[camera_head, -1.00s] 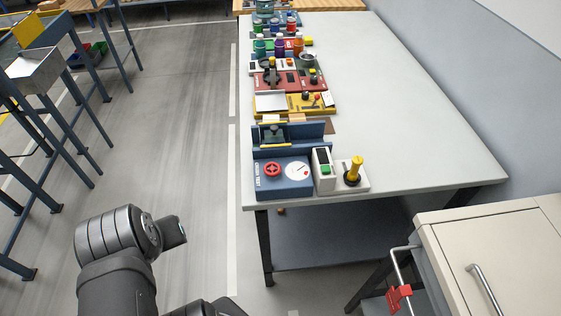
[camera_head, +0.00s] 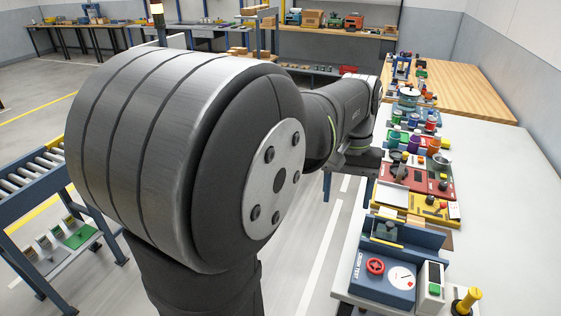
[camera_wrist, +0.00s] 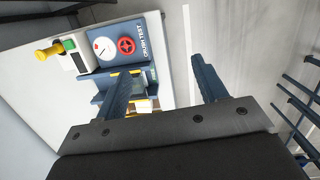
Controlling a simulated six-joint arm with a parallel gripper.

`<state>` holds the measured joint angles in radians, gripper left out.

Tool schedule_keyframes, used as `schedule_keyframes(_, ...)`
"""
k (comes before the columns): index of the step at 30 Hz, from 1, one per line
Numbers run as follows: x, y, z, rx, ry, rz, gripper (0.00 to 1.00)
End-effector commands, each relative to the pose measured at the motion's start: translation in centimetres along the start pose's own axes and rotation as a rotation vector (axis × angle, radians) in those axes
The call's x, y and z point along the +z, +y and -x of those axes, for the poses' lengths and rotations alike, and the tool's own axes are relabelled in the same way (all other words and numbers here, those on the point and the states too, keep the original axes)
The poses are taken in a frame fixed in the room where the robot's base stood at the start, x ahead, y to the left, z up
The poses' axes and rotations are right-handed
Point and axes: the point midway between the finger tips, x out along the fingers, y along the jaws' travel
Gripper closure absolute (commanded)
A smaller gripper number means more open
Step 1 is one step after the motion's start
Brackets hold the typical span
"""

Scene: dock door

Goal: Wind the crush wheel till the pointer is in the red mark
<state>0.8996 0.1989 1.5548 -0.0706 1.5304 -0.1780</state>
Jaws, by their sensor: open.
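The crush tester (camera_head: 372,291) is a blue box labelled "CRUSH TEST" at the near end of the long table. Its red crush wheel (camera_head: 375,266) sits on the top face, left of a white round dial (camera_head: 401,278). The dial carries a small red mark; the pointer is too small to read exactly. In the wrist view the wheel (camera_wrist: 126,45) and dial (camera_wrist: 104,47) lie at upper left. My gripper (camera_wrist: 163,67) is open and empty, apart from the wheel; its left finger covers part of the blue fixture behind the tester.
A pale block with a green button (camera_head: 433,290) and a yellow-handled lever (camera_head: 467,300) stand right of the tester. A blue walled fixture (camera_head: 405,235) stands behind it, with a yellow tray (camera_head: 416,207) and several coloured devices beyond. The white tabletop (camera_head: 500,190) is clear on the right.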

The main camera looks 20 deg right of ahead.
Motion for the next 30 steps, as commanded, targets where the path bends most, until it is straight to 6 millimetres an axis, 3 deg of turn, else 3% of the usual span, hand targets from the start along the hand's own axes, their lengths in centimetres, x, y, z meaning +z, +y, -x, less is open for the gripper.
schedule_keyframes(6,-4.2,6.0,-0.9,-0.036,-0.137,-0.066,0.35)
schedule_keyframes(13,-6.3,10.3,-1.9,-0.068,-0.224,-0.106,0.35)
schedule_keyframes(22,-6.2,10.9,-3.7,-0.077,-0.245,-0.112,0.35)
schedule_keyframes(30,-4.8,10.4,-9.1,-0.079,-0.247,-0.113,0.35)
